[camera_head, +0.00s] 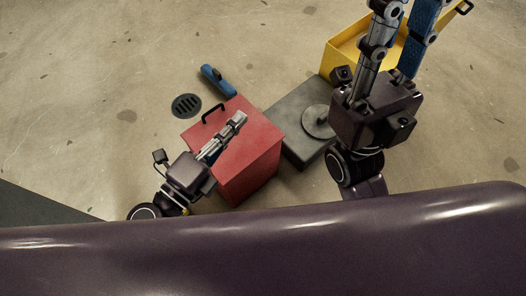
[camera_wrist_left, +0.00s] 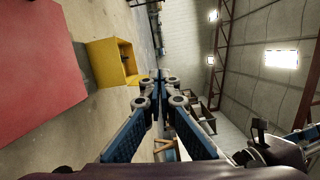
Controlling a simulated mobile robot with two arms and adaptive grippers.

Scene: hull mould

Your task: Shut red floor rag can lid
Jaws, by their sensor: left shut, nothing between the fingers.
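The red rag can (camera_head: 252,171) stands on the floor as a box with a flat red top, its lid (camera_head: 245,147). A black handle (camera_head: 213,113) is at the lid's far left edge. The lid looks flat on the can with no gap visible, though my left arm hides part of it. My left gripper (camera_head: 239,118) is shut and empty over the lid; contact cannot be told. In the left wrist view its fingers (camera_wrist_left: 160,82) meet, and a red surface (camera_wrist_left: 35,75) fills the left. My right gripper (camera_head: 405,12) is at the upper right, fingers apart, tips near the frame edge.
A grey box with a round disc (camera_head: 302,150) stands right of the can. A yellow open bin (camera_head: 340,54) is behind it, also in the left wrist view (camera_wrist_left: 104,66). A blue tool (camera_head: 217,80) and a floor drain (camera_head: 186,105) lie beyond the can. The floor at left is clear.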

